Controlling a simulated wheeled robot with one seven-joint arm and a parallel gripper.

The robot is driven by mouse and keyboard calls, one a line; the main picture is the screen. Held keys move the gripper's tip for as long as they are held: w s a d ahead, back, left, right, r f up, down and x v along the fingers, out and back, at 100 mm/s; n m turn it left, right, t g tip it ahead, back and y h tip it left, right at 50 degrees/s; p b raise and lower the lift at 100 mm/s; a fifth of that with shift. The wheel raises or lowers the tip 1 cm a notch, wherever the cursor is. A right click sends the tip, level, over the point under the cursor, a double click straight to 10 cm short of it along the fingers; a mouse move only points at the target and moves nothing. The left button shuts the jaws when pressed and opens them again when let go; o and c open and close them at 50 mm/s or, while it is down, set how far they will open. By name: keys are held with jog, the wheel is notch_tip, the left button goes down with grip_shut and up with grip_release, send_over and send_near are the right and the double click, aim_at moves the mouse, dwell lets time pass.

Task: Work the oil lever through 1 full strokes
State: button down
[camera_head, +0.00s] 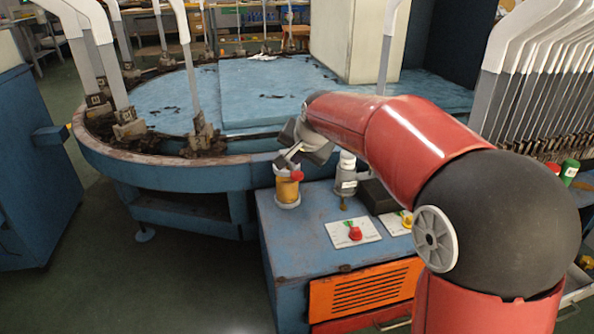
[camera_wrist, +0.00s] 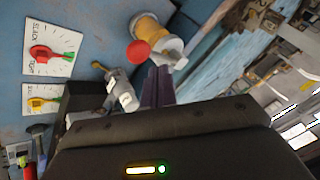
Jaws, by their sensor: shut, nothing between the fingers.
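The oil pump is an amber cylinder (camera_head: 287,190) with pale ends, standing on the back left corner of the blue cabinet top. A red ball knob (camera_head: 297,175) sits at its side, apparently the end of the oil lever; the lever's rod is hard to make out. My gripper (camera_head: 284,161) is just above and behind the knob, shut and empty. In the wrist view the shut fingers (camera_wrist: 158,78) point toward the pump. The red ball (camera_wrist: 138,52) is left of and beyond their tips, and the amber cylinder (camera_wrist: 152,32) is behind it. I cannot tell whether the fingers touch the lever.
A grey fitting (camera_head: 347,178) stands right of the pump, beside a black box (camera_head: 376,197). Dial plates with a red knob (camera_head: 355,232) and a yellow knob (camera_head: 406,218) lie in front. The blue turntable (camera_head: 180,178) with upright forms is behind. A rack of forms (camera_head: 540,90) stands right.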

jog(key=shift+w+r+p, duration=0.15)
jog(key=shift+r+p, duration=0.7)
jog(key=shift+r, duration=0.3)
jog(key=shift+w+r+p, duration=0.15)
jog(key=shift+r+p, duration=0.7)
jog(key=shift+r, duration=0.3)
